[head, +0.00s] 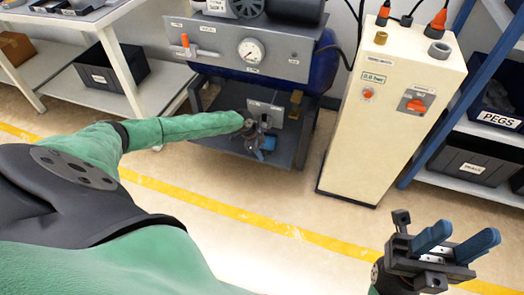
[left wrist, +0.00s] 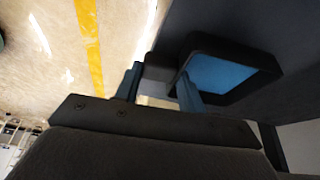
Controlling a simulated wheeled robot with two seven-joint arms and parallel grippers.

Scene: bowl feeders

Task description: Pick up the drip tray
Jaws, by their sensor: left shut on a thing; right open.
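The drip tray (left wrist: 235,48) shows in the left wrist view as a dark, square-rimmed tray with a blue inside. A small grey piece lies between the blue fingers of my left gripper (left wrist: 160,88), beside the tray's left wall. The left gripper is shut on the tray's edge, though the exact contact is partly hidden. In the head view my left gripper (head: 262,138) is low over the lower shelf of the compressor stand; the tray is too small and covered to make out there. My right gripper (head: 457,248) is open and empty at the lower right.
The compressor stand's shelf (head: 215,140) lies below a panel with a gauge (head: 252,51). A cream cabinet (head: 385,110) stands to its right, with a blue-framed rack beyond. A white bench (head: 110,50) is at left. The floor with a yellow line (head: 290,228) is clear.

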